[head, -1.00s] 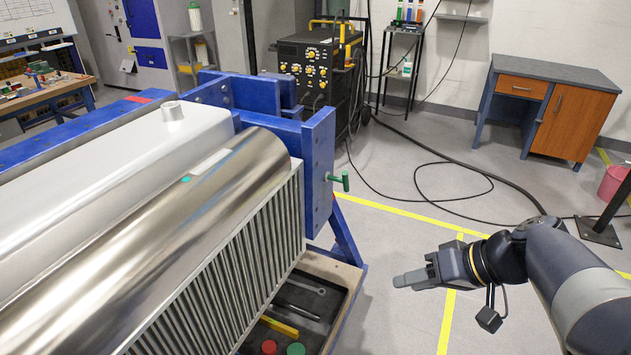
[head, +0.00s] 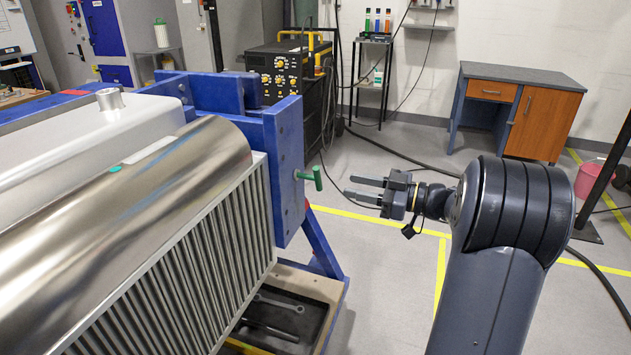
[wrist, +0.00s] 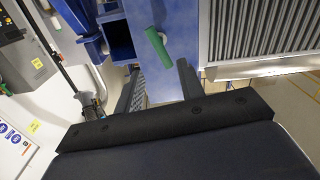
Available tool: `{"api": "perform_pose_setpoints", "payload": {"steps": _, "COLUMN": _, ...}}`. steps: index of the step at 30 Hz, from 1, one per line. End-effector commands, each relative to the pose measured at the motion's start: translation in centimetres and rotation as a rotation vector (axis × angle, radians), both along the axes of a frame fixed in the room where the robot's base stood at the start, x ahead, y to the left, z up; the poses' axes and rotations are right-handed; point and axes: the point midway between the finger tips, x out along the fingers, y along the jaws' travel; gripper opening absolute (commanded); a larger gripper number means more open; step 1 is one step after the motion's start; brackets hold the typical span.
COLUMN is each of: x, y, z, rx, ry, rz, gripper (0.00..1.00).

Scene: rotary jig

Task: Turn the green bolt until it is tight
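The green bolt (head: 311,177) is a T-shaped handle sticking out of the right face of the blue jig frame (head: 284,165). In the wrist view the green bolt (wrist: 158,47) shows above and between the fingers, against the blue plate (wrist: 180,75). My gripper (head: 360,189) is to the right of the bolt in the head view, with its fingers pointing left towards it and a gap between. The two fingers are apart with nothing between them; they also show in the wrist view (wrist: 158,85). The gripper does not touch the bolt.
The jig holds a finned metal radiator (head: 190,270) with a shiny cylinder. Below it is a tray (head: 275,315) with tools. A black welding machine (head: 285,80) stands behind, and a desk (head: 520,105) at the back right. Floor beside the jig is open.

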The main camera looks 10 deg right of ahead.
Motion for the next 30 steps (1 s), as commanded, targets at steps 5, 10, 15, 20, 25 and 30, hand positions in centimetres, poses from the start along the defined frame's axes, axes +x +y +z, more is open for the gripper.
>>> {"api": "perform_pose_setpoints", "payload": {"steps": 5, "x": 1.9, "y": 3.2, "z": 0.1, "rx": 0.000, "ry": 0.002, "rz": 0.006, "gripper": 0.37}}
{"api": "perform_pose_setpoints", "payload": {"steps": 10, "x": 3.5, "y": 5.6, "z": 0.1, "rx": 0.000, "ry": 0.003, "rz": 0.005, "gripper": 0.37}}
{"api": "perform_pose_setpoints", "payload": {"steps": 15, "x": 4.5, "y": 7.0, "z": 0.1, "rx": 0.000, "ry": 0.002, "rz": 0.002, "gripper": 0.37}}
{"api": "perform_pose_setpoints", "payload": {"steps": 20, "x": 4.8, "y": 7.3, "z": 0.0, "rx": 0.000, "ry": 0.004, "rz": 0.000, "gripper": 0.37}}
{"api": "perform_pose_setpoints", "payload": {"steps": 25, "x": 4.8, "y": 7.3, "z": 0.0, "rx": 0.000, "ry": 0.004, "rz": 0.000, "gripper": 0.37}}
{"api": "perform_pose_setpoints", "payload": {"steps": 30, "x": 4.8, "y": 7.3, "z": 0.0, "rx": 0.000, "ry": 0.004, "rz": 0.000, "gripper": 0.26}}
